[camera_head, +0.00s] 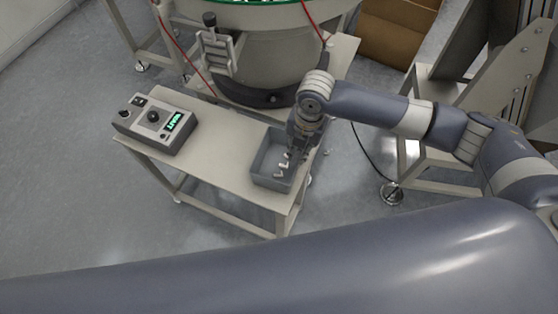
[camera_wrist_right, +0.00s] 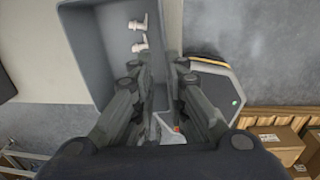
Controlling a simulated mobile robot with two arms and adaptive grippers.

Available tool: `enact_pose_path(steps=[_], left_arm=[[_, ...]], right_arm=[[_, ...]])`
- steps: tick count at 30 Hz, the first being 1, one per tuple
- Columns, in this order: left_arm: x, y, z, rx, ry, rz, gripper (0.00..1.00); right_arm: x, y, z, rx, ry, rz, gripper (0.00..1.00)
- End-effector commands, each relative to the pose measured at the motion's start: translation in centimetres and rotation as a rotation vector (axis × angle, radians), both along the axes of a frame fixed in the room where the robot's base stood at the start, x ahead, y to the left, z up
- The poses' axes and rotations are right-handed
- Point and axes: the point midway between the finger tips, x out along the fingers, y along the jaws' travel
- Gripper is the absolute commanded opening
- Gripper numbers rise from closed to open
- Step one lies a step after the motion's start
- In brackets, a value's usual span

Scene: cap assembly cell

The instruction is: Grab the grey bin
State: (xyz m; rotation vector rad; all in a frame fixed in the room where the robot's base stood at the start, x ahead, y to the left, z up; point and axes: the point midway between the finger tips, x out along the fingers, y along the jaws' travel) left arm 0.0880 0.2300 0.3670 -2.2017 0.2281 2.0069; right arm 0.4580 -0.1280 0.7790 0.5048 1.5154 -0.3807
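The grey bin (camera_head: 259,163) is an open, rectangular box near the right end of the small table. Several small white parts lie in it. In the right wrist view the bin (camera_wrist_right: 85,45) fills the upper left, with two white parts inside. My right gripper (camera_head: 293,153) points down at the bin's right wall in the head view. In the wrist view the right gripper (camera_wrist_right: 168,65) has one finger inside the bin and one outside, closed closely around the wall between them. The fingers partly hide this wall. My left gripper is not in view.
The beige table (camera_head: 215,160) also carries a control box (camera_head: 157,125) with a green display at left. A large round feeder (camera_head: 265,60) stands behind. A metal frame (camera_head: 430,90) and cardboard boxes (camera_head: 392,35) are at the right and back. Floor is clear at left.

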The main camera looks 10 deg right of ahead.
Motion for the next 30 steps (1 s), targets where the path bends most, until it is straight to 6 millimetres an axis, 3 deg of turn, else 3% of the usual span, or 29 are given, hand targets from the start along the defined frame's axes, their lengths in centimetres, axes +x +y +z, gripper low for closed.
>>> enact_pose_path(steps=[6, 12, 20, 30], left_arm=[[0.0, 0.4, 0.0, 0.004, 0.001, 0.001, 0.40], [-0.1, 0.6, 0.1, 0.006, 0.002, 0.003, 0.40], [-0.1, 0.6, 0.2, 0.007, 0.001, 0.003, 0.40], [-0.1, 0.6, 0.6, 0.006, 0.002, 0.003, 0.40]], right_arm=[[1.0, -1.7, -0.8, -0.035, 0.009, 0.052, 0.13], [1.1, -1.5, -4.0, -0.034, 0.008, 0.053, 0.13], [1.2, -1.4, -5.9, -0.033, 0.007, 0.052, 0.13], [1.5, -1.0, -10.1, -0.033, 0.006, 0.051, 0.13]])
